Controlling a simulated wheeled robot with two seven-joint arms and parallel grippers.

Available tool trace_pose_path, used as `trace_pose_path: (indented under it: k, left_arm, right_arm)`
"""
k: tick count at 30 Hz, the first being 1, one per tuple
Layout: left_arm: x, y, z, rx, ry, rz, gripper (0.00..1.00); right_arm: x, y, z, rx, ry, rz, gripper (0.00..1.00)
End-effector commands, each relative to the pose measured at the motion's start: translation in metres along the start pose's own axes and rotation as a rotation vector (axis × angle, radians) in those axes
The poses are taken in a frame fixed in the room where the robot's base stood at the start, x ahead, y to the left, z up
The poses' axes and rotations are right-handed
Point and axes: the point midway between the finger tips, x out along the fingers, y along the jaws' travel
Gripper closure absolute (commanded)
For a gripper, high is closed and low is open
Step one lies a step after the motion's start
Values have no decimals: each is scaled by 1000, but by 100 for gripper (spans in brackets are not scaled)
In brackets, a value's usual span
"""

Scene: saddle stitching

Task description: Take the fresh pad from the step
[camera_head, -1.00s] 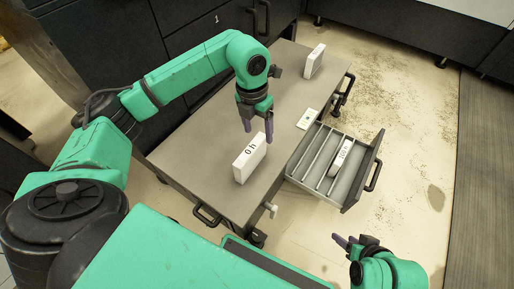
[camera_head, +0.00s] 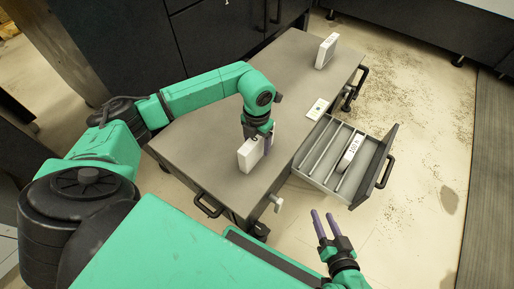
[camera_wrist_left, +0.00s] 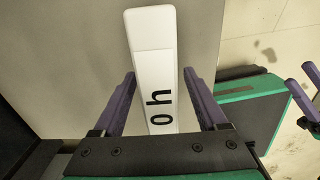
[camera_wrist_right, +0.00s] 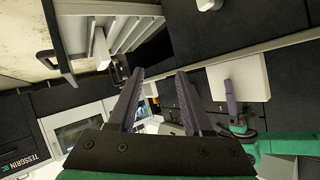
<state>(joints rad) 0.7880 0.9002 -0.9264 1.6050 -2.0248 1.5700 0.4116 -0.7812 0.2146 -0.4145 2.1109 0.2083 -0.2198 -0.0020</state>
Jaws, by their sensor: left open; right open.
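A white upright pad (camera_head: 251,153) stands on the grey top of the wheeled cart (camera_head: 215,140). Its label looks like "0 h" in the left wrist view (camera_wrist_left: 153,70). My left gripper (camera_head: 262,140) is over the pad, pointing down. Its open fingers (camera_wrist_left: 157,95) lie on either side of the pad, with gaps showing on both sides. My right gripper (camera_head: 319,222) is open and empty, in front of the cart near the open drawer. I cannot tell which part is called the step.
Another white block (camera_head: 326,51) stands at the cart's far end. A small white card (camera_head: 317,109) lies near the edge. The open drawer (camera_head: 317,176) has dividers and holds a labelled white block (camera_head: 350,153). The cart top's middle is clear.

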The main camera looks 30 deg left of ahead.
Motion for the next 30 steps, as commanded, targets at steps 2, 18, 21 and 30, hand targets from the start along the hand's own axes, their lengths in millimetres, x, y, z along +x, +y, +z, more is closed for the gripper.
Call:
trace_pose_path:
  k: [2,18,21,30]
  left_arm:
    - [-1,0,0,0,0,0,25]
    - [-3,0,0,0,-1,0,100]
    - [-9,0,0,-1,-2,0,100]
    - [-74,0,1,1,-6,1,100]
  right_arm:
    - [0,0,-1,0,-1,0,50]
    - [-1,0,-1,-1,-4,1,50]
    - [-2,0,-2,-4,-16,3,50]
    - [-17,17,-22,-49,-212,65,50]
